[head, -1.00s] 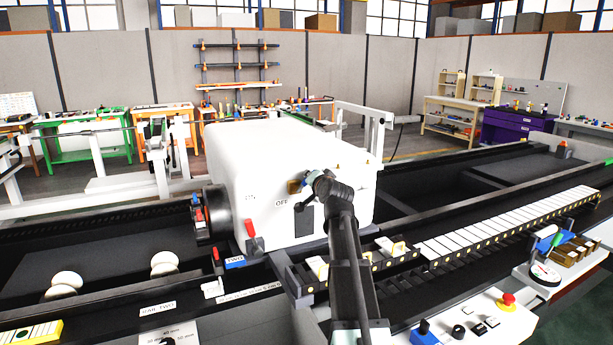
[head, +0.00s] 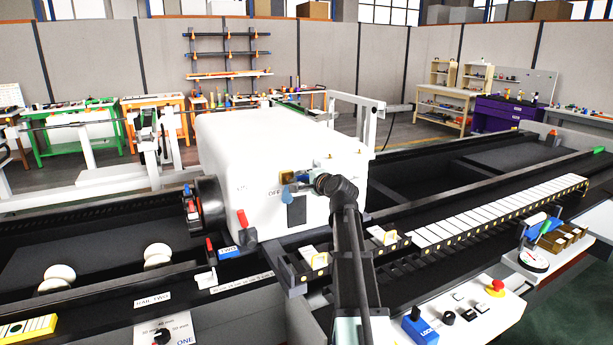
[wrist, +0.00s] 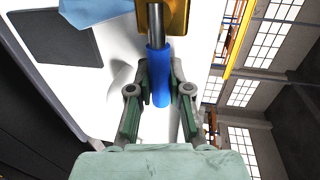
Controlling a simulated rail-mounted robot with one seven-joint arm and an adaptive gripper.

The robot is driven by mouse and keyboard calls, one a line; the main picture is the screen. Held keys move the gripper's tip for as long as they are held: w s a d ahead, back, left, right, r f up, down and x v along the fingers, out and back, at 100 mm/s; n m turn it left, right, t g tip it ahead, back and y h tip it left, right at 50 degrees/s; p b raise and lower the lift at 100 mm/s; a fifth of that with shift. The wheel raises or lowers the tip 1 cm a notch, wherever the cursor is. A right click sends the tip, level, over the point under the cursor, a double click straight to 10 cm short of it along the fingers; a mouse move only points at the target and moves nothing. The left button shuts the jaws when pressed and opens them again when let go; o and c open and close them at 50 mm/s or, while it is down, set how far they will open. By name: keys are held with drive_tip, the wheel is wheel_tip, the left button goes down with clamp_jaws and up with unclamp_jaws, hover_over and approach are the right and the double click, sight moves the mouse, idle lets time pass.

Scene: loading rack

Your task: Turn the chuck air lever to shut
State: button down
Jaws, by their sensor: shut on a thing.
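The chuck air lever has a brass block (head: 286,176) on the front face of the big white housing (head: 240,165). In the wrist view, a steel rod runs from the brass block (wrist: 165,16) to a blue grip (wrist: 157,75). My gripper (wrist: 160,88) is shut on this grip, one finger on each side. In the head view my gripper (head: 307,182) is just right of the brass block and largely hides the grip. A pale blue piece (head: 286,192) hangs below the block and partly covers the OFF label. It also shows in the wrist view (wrist: 92,10).
A dark panel (head: 297,211) is on the housing below the lever. The black chuck (head: 209,205) and a red-tipped lever (head: 242,219) are to the left. A rail with white slats (head: 500,215) and a control panel (head: 465,320) lie to the right.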

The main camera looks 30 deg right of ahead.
idle(0.5)
drive_tip(key=c, duration=1.1)
unclamp_jaws()
drive_tip(key=v, duration=1.2)
drive_tip(key=shift+d, duration=0.1)
